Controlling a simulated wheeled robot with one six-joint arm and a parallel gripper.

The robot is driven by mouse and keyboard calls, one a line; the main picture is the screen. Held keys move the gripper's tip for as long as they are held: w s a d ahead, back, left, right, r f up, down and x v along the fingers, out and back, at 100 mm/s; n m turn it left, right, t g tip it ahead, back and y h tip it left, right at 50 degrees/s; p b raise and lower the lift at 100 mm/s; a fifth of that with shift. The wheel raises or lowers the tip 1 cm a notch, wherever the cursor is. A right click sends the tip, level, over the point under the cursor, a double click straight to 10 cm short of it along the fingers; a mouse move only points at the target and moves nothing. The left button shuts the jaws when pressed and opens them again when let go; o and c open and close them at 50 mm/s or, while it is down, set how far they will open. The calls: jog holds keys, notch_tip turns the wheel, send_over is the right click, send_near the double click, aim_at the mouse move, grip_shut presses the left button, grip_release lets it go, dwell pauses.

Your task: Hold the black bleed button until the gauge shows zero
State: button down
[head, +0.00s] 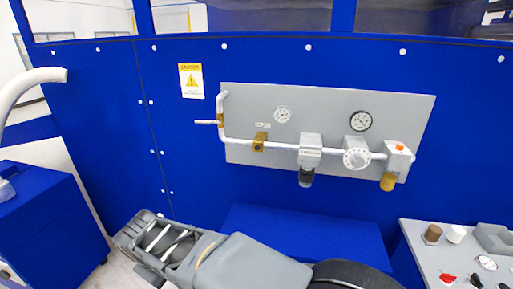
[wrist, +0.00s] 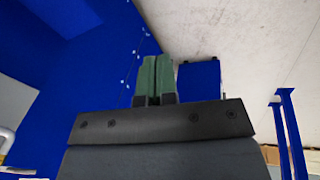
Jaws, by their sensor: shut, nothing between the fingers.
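A grey panel (head: 400,108) on the blue wall carries a white pipe (head: 270,146). It has a white-faced gauge (head: 282,115) and a dark-rimmed gauge (head: 360,121); their readings are too small to tell. Along the pipe are a grey unit with a black lower part (head: 306,178), a round white dial (head: 357,158) and a unit with an orange top (head: 399,147) and a brass-coloured bowl (head: 388,182). I cannot tell which part is the black bleed button. My gripper (wrist: 155,75) has green fingers shut together, empty. It is away from the panel, which the wrist view does not clearly show.
A grey console (head: 430,258) at lower right has a brown knob (head: 433,232), a white knob (head: 456,233) and a red control (head: 448,279). A blue cabinet (head: 50,225) stands at left. A yellow caution sign (head: 191,80) is on the wall.

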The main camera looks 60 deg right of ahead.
aim_at(257, 148)
jog(key=d+r+n+g+h+p, duration=0.1)
jog(key=d+r+g+h, duration=0.2)
jog(key=d, duration=0.7)
jog(key=d+r+n+g+h+p, duration=0.2)
jog(key=d+r+g+h, duration=0.2)
jog(key=d+h, duration=0.3)
jog(key=d+r+n+g+h+p, duration=0.1)
jog(key=d+r+g+h, duration=0.2)
jog(key=d, duration=1.2)
jog(key=shift+s+r+n+g+h+p, duration=0.35)
jog(key=shift+r+h, duration=0.2)
jog(key=shift+h, duration=0.35)
jog(key=shift+w+d, duration=0.1)
jog(key=shift+d, duration=0.05)
jog(key=w+d, duration=0.2)
jog(key=d, duration=0.6)
jog(key=shift+w, duration=0.3)
jog(key=shift+d, duration=0.2)
jog(key=shift+w+d, duration=0.1)
jog(key=shift+d, duration=0.15)
